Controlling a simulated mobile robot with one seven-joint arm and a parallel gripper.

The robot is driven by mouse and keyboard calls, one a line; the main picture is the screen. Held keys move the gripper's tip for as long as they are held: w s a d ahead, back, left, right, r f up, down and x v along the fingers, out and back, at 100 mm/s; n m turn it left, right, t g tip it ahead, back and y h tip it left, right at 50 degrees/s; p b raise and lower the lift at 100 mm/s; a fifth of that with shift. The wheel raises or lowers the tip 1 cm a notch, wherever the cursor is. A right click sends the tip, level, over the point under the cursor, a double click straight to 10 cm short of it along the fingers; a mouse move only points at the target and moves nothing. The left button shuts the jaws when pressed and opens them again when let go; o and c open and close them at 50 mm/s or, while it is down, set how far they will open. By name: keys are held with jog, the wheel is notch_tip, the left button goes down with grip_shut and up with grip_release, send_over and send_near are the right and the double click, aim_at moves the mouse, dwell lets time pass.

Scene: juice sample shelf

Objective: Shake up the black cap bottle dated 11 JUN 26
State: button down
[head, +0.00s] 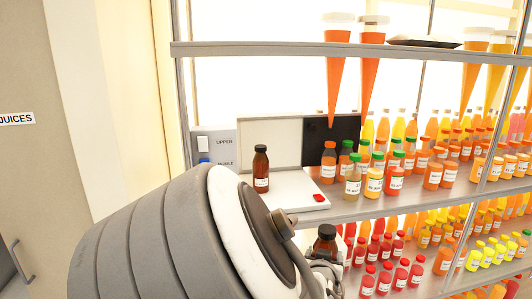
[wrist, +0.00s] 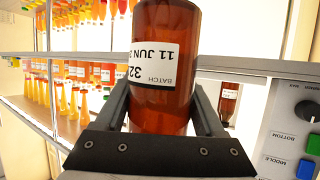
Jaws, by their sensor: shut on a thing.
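My gripper (wrist: 160,98) is shut around an amber-brown bottle (wrist: 165,62). Its white label (wrist: 155,64) shows "BATCH", "32" and "11 JUN"; the end of the date is cut off or unclear. In the head view the held bottle (head: 325,245) has a black cap and is upright in front of the shelf, its lower part hidden by my gripper (head: 326,268). A second dark bottle with a black cap (head: 261,168) stands on a white device on the shelf; its label is too small to read. A dark bottle (wrist: 229,100) also shows behind my gripper in the wrist view.
The white device (head: 290,190) has a red button (head: 319,197). A control panel (head: 213,146) with a blue button is behind it. Several green-capped and orange bottles crowd the shelf (head: 350,210) to the right. Small red-capped bottles fill the level below. Orange cones hang above.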

jog(key=w+d, duration=0.1)
jog(key=d, duration=0.6)
jog(key=a, duration=0.4)
jog(key=s+a, duration=0.1)
jog(key=a, duration=0.2)
jog(key=shift+a, duration=0.1)
jog(key=w+d, duration=0.2)
jog(key=d, duration=0.5)
jog(key=a, duration=0.2)
jog(key=s+a, duration=0.1)
jog(key=a, duration=0.1)
jog(key=s+a, duration=0.1)
jog(key=a, duration=0.2)
jog(key=w+d, duration=0.2)
jog(key=d, duration=0.5)
jog(key=shift+s+a, duration=0.35)
jog(key=shift+a, duration=0.8)
jog(key=shift+s+a, duration=0.3)
jog(key=shift+a, duration=0.9)
jog(key=shift+s+a, duration=0.35)
jog(key=shift+a, duration=0.8)
jog(key=shift+d, duration=0.15)
jog(key=shift+w, duration=0.1)
